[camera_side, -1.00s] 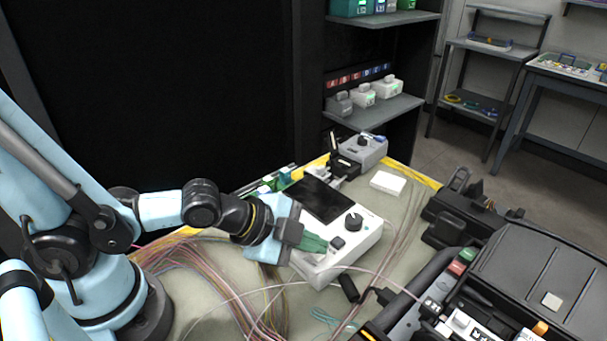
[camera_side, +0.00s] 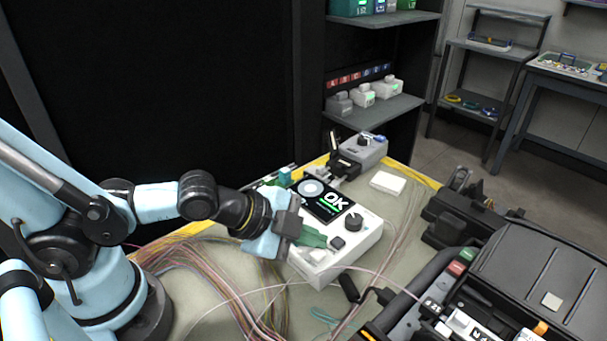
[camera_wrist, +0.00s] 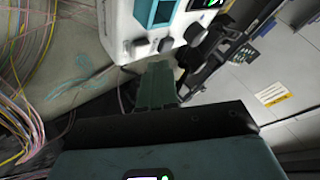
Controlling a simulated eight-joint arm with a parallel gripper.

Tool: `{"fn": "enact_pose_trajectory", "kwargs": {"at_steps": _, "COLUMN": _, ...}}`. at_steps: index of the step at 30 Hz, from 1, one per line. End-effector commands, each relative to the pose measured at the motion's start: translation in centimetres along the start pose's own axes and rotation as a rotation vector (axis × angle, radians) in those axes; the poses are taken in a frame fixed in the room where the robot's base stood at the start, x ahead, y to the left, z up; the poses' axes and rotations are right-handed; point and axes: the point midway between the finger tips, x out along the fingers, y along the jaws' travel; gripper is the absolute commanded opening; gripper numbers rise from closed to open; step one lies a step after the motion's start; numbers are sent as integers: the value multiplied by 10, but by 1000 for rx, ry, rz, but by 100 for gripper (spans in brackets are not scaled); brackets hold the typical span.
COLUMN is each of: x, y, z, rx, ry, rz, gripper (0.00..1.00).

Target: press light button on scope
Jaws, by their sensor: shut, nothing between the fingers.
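The scope (camera_side: 351,254) is a white box lying on the mat, with a lit screen (camera_side: 324,199) showing "OK" and a pale round image. On its face are a black knob (camera_side: 354,221), a dark button (camera_side: 338,243) and a light button (camera_side: 318,256). My gripper (camera_side: 322,240) is shut and empty, its green fingers over the scope's near left part, close to the buttons. I cannot tell whether the fingertips touch it. In the wrist view, my gripper (camera_wrist: 157,68) is below the scope (camera_wrist: 116,32), whose screen is mostly out of frame.
Loose coloured fibres (camera_side: 225,280) spread over the mat at the front left. A large black machine (camera_side: 535,270) stands at the right. A grey device (camera_side: 365,150) and a white block (camera_side: 388,183) lie behind the scope. A black connector (camera_side: 349,288) lies in front.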

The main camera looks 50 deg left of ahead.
Motion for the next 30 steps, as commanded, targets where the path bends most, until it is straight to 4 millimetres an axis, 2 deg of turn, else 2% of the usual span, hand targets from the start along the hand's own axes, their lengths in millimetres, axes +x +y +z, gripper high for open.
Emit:
{"fn": "enact_pose_trajectory", "kwargs": {"at_steps": 5, "x": -2, "y": -2, "z": -2, "rx": 0, "ry": 0, "rz": 0, "gripper": 0}}
{"fn": "enact_pose_trajectory", "kwargs": {"at_steps": 24, "x": -37, "y": -27, "z": -27, "rx": 1, "ry": 0, "rz": 0, "gripper": 0}}
{"fn": "enact_pose_trajectory", "kwargs": {"at_steps": 30, "x": -42, "y": -30, "z": -30, "rx": 0, "ry": 0, "rz": 0, "gripper": 0}}
